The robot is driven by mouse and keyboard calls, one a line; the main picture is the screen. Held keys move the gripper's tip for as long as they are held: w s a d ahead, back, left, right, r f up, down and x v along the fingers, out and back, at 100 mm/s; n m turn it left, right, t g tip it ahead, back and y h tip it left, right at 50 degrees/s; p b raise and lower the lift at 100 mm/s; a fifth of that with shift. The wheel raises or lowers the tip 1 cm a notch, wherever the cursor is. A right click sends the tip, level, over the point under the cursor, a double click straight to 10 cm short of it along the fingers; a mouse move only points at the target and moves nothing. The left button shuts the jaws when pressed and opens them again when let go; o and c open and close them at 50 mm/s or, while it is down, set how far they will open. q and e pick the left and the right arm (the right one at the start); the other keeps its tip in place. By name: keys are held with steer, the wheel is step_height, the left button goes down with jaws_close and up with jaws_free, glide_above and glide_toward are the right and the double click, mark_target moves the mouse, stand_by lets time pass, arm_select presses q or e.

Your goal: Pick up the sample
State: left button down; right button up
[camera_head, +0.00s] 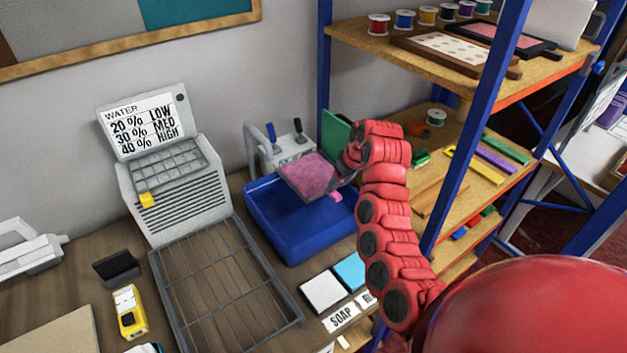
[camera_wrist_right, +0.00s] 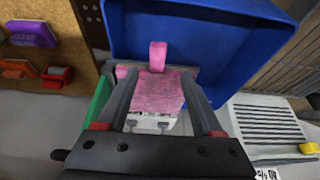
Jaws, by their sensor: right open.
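The sample is a pink fuzzy square (camera_head: 308,172) at the blue basin (camera_head: 296,236), by the tap fixture, with a small pink tab (camera_head: 335,196) sticking out. My right gripper (camera_head: 338,172) is at its right side. In the right wrist view the pink sample (camera_wrist_right: 160,93) shows between the two open fingers of my right gripper (camera_wrist_right: 158,88), and its tab points away over the basin (camera_wrist_right: 245,55). I cannot tell whether the fingers touch it. What lies under the sample is partly hidden. My left gripper is not in view.
A wire rack (camera_head: 225,290) lies in front of a grey machine (camera_head: 175,190) with a water chart. White and blue pads (camera_head: 323,291) lie near the basin. A blue-post shelf (camera_head: 470,150) with spools and boards stands close to my right arm.

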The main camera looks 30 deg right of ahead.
mark_target(336, 194)
steer(key=shift+s+d+p+x, duration=0.1)
steer(key=shift+s+p+x, duration=0.05)
steer(key=shift+x, duration=0.6)
steer(key=shift+s+d+p+x, duration=0.1)
steer(key=shift+p+x, duration=0.05)
steer(key=shift+x, duration=0.6)
steer(key=shift+s+d+p+x, duration=0.1)
steer(key=shift+s+p+x, duration=0.05)
steer(key=shift+x, duration=1.4)
steer(key=shift+a+r, duration=0.1)
steer(key=shift+r, duration=0.05)
jaws_close()
